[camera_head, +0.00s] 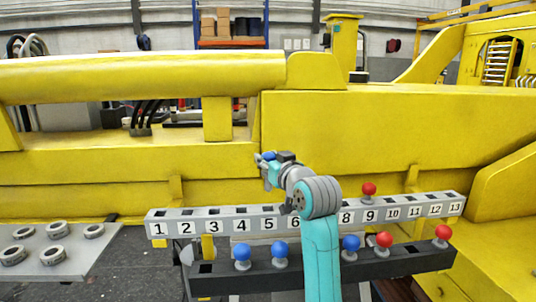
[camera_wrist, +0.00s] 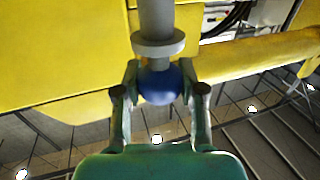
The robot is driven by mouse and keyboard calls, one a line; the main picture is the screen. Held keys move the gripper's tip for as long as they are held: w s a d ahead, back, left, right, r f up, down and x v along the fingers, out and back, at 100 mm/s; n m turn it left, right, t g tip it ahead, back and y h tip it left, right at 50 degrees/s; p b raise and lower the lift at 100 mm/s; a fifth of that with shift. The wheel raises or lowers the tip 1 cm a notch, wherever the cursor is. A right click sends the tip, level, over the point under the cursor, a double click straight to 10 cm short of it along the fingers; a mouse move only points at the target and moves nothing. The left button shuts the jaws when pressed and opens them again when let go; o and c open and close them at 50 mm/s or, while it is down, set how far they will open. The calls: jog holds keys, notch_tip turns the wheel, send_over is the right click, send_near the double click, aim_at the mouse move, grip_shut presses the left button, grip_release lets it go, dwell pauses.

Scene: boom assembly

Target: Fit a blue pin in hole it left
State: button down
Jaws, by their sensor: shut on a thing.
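My gripper (camera_head: 266,160) is raised above and behind the numbered grey bar (camera_head: 226,225), against the yellow boom. It holds a blue pin (camera_head: 269,156). In the wrist view, the gripper (camera_wrist: 160,80) has its two fingers on either side of the pin's blue ball head (camera_wrist: 160,84). The grey collar and shaft extend away from it toward the top of the picture. The bar has holes along its top, labelled 1 to 13; my arm hides label 7. A red pin (camera_head: 369,190) stands in the bar near 9. No blue pin shows in the visible part of the bar.
A dark rack (camera_head: 218,283) in front of the bar holds blue pins (camera_head: 242,256) and red pins (camera_head: 384,241). A grey table (camera_head: 85,262) with several metal rings stands at left. The yellow boom (camera_head: 120,165) runs close behind the bar.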

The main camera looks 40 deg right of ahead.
aim_at(269, 184)
jog(key=shift+a+f, duration=0.1)
jog(key=shift+f, duration=2)
jog(key=shift+f, duration=0.2)
jog(key=shift+f, duration=0.35)
jog(key=shift+f, duration=0.1)
jog(key=shift+f, duration=0.55)
jog(key=shift+f, duration=0.2)
